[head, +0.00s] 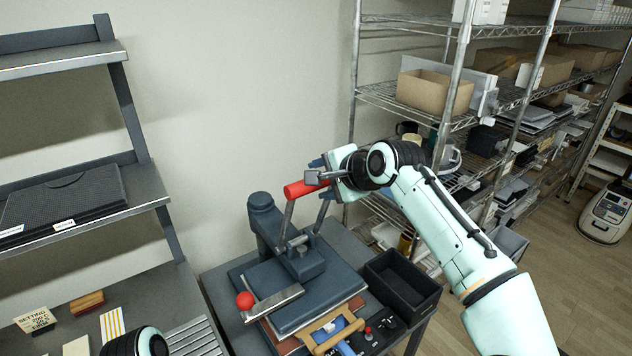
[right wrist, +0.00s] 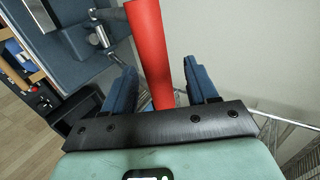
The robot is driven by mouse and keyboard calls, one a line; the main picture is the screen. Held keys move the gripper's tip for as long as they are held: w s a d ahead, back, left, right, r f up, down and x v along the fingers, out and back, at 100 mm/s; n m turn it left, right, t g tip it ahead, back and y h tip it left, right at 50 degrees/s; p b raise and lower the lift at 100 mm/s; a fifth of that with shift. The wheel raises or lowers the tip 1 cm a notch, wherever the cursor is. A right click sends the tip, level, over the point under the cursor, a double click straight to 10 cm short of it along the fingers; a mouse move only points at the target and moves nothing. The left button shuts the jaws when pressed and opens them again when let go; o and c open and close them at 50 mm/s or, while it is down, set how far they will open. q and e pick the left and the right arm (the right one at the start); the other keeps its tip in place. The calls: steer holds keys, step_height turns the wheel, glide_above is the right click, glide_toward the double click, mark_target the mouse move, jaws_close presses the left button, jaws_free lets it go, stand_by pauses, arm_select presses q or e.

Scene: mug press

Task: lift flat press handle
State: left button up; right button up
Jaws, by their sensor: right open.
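The flat press (head: 300,290) is dark blue-grey and stands on the table in the middle of the head view. Its red handle (head: 303,188) is a bar on metal lever arms that rise from the press head. My right gripper (head: 325,175) is at the bar's right end. In the right wrist view, the red handle (right wrist: 148,45) lies between the two blue fingers of the right gripper (right wrist: 162,80), with a gap visible on both sides. The gripper is open around the bar. The left gripper's fingers are not in view; only part of my left arm shows at the bottom left.
A red ball knob (head: 244,300) sticks out at the press's front left. A black open bin (head: 402,284) stands to its right. A wooden-handled tool (head: 338,330) lies in front. Wire shelving (head: 430,105) rises behind my right arm, and a grey shelf unit (head: 75,205) is at left.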

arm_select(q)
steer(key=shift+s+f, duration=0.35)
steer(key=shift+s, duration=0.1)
arm_select(e)
steer(key=v, duration=0.8)
steer(key=shift+s+r, duration=0.2)
steer(key=shift+s, duration=0.05)
steer(key=shift+d, duration=0.1)
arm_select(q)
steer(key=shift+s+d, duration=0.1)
